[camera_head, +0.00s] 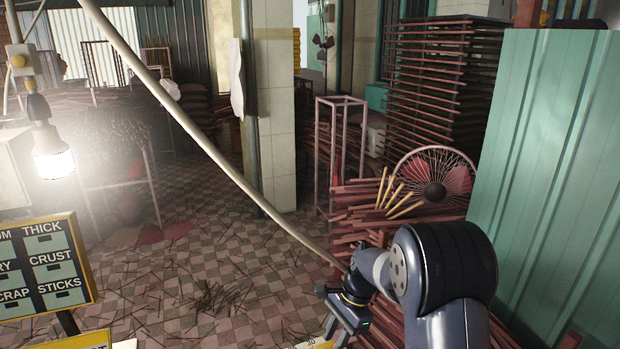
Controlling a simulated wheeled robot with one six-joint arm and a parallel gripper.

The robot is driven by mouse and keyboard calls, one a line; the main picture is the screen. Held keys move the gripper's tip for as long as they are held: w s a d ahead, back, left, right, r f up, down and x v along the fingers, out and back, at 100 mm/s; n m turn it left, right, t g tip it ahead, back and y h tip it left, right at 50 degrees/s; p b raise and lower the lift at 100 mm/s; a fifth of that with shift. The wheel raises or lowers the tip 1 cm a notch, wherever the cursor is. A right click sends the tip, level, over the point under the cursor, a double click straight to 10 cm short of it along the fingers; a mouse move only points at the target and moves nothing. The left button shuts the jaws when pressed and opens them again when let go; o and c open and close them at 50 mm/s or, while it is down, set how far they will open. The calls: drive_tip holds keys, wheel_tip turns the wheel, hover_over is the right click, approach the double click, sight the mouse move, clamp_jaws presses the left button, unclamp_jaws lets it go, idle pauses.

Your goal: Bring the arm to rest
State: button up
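My arm rises from the bottom right and bends down to the left at a large dark joint. My gripper (342,322) is at its end, low in the picture right of centre, pointing downward. Its fingertips are small and partly cut off by the lower edge, so I cannot tell whether they are apart, and nothing is clearly seen between them. A long beige pole or hose (215,166) runs from the top left down to the wrist; whether it touches the wrist is unclear.
A green corrugated panel (545,150) stands close on the right. A labelled board (42,268) and lit bulb (53,160) are at left. Open checkered floor (240,255) has scattered sticks.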

drive_tip(key=v, duration=0.9)
drive_tip(key=x, duration=1)
drive_tip(key=shift+s+a+f, duration=0.1)
drive_tip(key=shift+s+f, duration=0.05)
drive_tip(key=shift+f, duration=0.2)
drive_tip(key=shift+n, duration=0.5)
drive_tip(key=n+g+h, duration=0.1)
drive_tip(key=n, duration=0.2)
drive_tip(key=shift+a+r, duration=0.1)
drive_tip(key=n, duration=0.2)
drive_tip(key=n+g+h, duration=0.1)
drive_tip(key=n, duration=0.1)
drive_tip(key=shift+w+n+h, duration=0.25)
drive_tip(key=shift+n+h, duration=0.05)
drive_tip(key=shift+n, duration=0.1)
